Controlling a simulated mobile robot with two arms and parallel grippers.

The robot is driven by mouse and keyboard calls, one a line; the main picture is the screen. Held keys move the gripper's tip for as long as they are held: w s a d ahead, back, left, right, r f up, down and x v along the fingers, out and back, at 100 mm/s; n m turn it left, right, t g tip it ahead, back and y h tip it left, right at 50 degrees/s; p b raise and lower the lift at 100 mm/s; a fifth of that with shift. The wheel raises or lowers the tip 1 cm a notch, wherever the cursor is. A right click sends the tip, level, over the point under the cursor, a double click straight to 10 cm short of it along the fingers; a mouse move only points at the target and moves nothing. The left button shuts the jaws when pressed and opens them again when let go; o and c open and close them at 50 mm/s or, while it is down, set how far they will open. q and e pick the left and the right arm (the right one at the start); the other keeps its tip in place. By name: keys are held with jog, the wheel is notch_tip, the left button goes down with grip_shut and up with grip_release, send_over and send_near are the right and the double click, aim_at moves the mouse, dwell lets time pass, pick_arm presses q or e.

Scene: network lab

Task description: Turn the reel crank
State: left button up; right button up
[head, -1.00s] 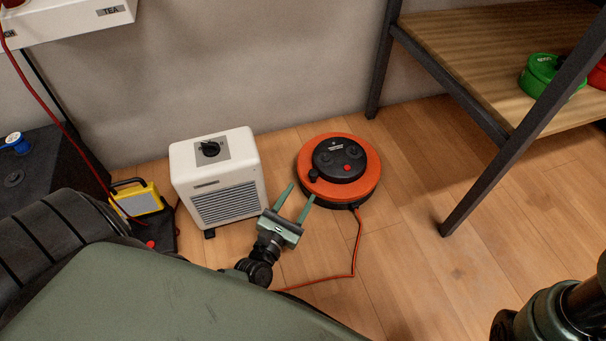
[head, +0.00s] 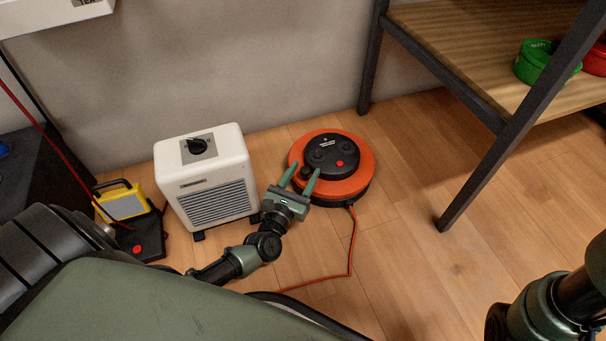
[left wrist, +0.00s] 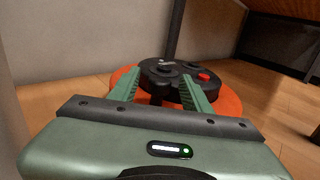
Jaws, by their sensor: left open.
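The orange cable reel (head: 360,181) lies flat on the wooden floor near the wall, with a black round top (head: 333,153) that bears a red button (head: 340,163). A small black crank knob (head: 305,173) stands at the top's near-left edge. My left gripper (head: 302,173) is open, its two green fingers at the reel's near-left side, one on each side of the knob in the picture. In the left wrist view, the knob (left wrist: 156,99) shows dark between the open fingers; whether they touch it I cannot tell. My right gripper is out of view; only part of my right arm shows.
A white heater (head: 208,180) stands close to the left of my left gripper. A yellow work lamp (head: 124,204) is further left. A shelf with a dark metal leg (head: 466,178) stands to the right. A red cord (head: 352,240) runs from the reel across the floor.

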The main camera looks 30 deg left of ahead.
pick_arm(q)
grip_shut()
jog(key=shift+s, duration=0.1)
dwell(1.2)
